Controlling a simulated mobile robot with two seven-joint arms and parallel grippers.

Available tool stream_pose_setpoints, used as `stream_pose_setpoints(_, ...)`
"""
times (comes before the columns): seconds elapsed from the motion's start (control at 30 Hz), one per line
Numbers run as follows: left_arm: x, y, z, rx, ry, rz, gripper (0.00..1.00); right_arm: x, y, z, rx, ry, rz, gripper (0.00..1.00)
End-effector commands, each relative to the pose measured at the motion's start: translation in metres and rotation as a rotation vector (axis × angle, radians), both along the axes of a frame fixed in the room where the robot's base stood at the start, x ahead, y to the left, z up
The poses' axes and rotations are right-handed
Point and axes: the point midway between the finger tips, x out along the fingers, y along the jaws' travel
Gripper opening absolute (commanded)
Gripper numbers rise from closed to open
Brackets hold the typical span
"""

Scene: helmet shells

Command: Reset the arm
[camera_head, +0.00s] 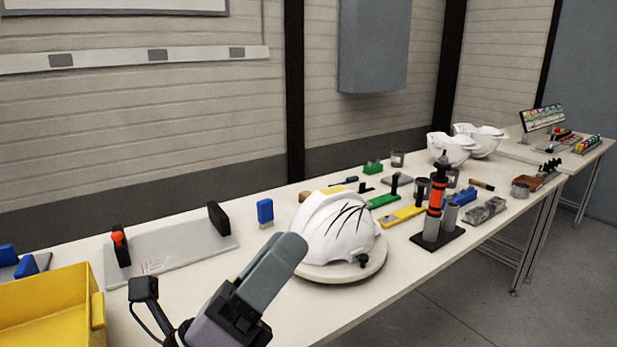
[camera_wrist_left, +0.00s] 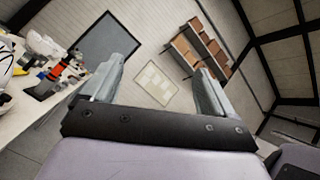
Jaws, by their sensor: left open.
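My left gripper (camera_head: 272,268) comes up from the bottom of the head view, in front of and to the left of a white helmet shell (camera_head: 335,230). The shell has dark branching lines on it and sits on a round pale stand (camera_head: 340,274). In the left wrist view the left gripper's two grey fingers (camera_wrist_left: 160,85) stand wide apart with nothing between them. The wrist camera looks across the room, with the table (camera_wrist_left: 35,105) at the left. My right gripper is in neither view.
A yellow bin (camera_head: 45,310) stands at the left front. A grey plate (camera_head: 170,262) with black end blocks lies beside it. An orange and black tool (camera_head: 436,205) stands right of the helmet. Several hand tools lie behind, and more white shells (camera_head: 450,148) sit at the far end.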

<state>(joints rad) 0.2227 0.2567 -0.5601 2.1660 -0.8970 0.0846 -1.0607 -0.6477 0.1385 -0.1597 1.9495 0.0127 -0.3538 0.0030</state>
Motion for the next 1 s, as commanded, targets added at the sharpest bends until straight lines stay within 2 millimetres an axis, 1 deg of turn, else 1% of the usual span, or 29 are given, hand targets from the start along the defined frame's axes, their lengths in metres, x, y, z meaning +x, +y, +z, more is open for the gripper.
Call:
stream_pose_setpoints(0.03, 0.011, 0.018, -0.010, -0.098, 0.140, 0.026, 0.87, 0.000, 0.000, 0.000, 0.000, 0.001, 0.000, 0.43)
stream_pose_setpoints(0.07, 0.018, 0.029, -0.017, -0.161, 0.223, 0.042, 0.87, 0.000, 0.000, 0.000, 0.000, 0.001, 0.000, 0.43)
stream_pose_setpoints(0.1, 0.026, 0.044, -0.028, -0.244, 0.335, 0.064, 0.87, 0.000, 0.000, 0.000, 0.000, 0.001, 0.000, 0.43)
stream_pose_setpoints(0.17, 0.035, 0.066, -0.049, -0.371, 0.499, 0.097, 0.87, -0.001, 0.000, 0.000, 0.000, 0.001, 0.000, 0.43)
stream_pose_setpoints(0.2, 0.040, 0.080, -0.065, -0.456, 0.605, 0.124, 0.87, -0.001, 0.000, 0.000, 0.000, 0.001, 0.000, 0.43)
stream_pose_setpoints(0.27, 0.043, 0.101, -0.092, -0.585, 0.763, 0.163, 0.87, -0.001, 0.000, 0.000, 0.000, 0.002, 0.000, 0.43)
stream_pose_setpoints(0.3, 0.043, 0.114, -0.111, -0.672, 0.866, 0.194, 0.87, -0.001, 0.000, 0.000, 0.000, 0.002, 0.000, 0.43)
stream_pose_setpoints(0.37, 0.038, 0.131, -0.141, -0.802, 1.014, 0.242, 0.87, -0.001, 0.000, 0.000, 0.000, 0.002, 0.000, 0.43)
stream_pose_setpoints(0.4, 0.033, 0.142, -0.162, -0.889, 1.112, 0.278, 0.87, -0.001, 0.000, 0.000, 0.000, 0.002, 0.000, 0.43)
stream_pose_setpoints(0.47, 0.020, 0.156, -0.194, -1.020, 1.252, 0.338, 0.87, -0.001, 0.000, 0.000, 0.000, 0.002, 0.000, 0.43)
stream_pose_setpoints(0.5, 0.009, 0.165, -0.214, -1.108, 1.341, 0.382, 0.87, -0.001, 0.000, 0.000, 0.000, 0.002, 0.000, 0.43)
stream_pose_setpoints(0.57, -0.010, 0.175, -0.243, -1.235, 1.467, 0.454, 0.87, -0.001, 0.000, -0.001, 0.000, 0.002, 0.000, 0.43)
stream_pose_setpoints(0.6, -0.024, 0.180, -0.260, -1.312, 1.542, 0.501, 0.87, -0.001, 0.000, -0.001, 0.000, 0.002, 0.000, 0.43)
stream_pose_setpoints(0.67, -0.045, 0.186, -0.281, -1.413, 1.635, 0.572, 0.87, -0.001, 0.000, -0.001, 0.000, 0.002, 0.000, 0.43)
stream_pose_setpoints(0.7, -0.059, 0.189, -0.293, -1.473, 1.690, 0.618, 0.87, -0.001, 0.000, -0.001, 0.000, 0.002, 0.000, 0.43)
stream_pose_setpoints(0.8, -0.090, 0.194, -0.315, -1.600, 1.797, 0.725, 0.87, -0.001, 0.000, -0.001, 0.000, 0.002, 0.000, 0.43)
stream_pose_setpoints(1.0, -0.148, 0.197, -0.343, -1.792, 1.952, 0.935, 0.87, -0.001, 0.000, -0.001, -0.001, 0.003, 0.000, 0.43)
